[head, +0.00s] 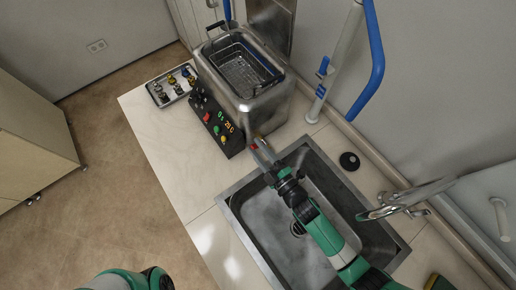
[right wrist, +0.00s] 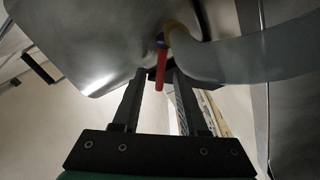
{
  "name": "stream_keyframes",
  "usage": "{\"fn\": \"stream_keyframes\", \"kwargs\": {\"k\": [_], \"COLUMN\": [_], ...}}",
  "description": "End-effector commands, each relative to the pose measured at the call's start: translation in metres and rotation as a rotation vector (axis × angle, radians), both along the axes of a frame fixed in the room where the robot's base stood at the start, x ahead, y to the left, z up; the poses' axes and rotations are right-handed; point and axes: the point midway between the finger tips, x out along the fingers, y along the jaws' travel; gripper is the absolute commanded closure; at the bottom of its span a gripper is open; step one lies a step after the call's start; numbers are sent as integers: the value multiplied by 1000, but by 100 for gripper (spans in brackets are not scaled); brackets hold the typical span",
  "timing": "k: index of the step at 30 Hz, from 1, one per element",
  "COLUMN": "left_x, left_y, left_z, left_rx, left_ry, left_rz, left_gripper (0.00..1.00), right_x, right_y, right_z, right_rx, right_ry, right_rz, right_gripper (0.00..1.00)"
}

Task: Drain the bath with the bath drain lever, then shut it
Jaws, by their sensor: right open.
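The bath (head: 262,101) is a steel tank with a wire basket, standing on the counter at the top middle of the head view. Its drain lever is a small red handle; it shows in the right wrist view (right wrist: 161,68), hanging down beside a yellowish fitting and a pale curved pipe. My right gripper (head: 262,152) reaches to the bath's lower front corner. In the right wrist view its open fingers (right wrist: 161,80) lie on either side of the red lever, with gaps visible; contact cannot be told. My left gripper is out of view.
A control panel (head: 216,122) with coloured buttons stands beside the bath. A tray of small fittings (head: 171,86) lies farther left. A sink (head: 235,203) with a tap (head: 405,198) is under my right arm. A black round item (head: 349,161) lies behind it. The front-left counter is clear.

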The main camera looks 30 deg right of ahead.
Motion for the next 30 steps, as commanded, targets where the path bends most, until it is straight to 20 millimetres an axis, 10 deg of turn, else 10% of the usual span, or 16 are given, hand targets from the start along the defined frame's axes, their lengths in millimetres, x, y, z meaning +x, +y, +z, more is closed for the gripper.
{"fn": "stream_keyframes", "kwargs": {"k": [10,30], "left_x": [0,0], "left_y": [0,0], "left_z": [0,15], "left_rx": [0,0], "left_ry": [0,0], "left_rz": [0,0], "left_gripper": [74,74], "right_x": [0,0], "right_y": [0,-3], "right_z": [0,7], "right_rx": [0,88], "right_ry": [0,13], "right_rz": [0,-1], "right_gripper": [100,100]}}
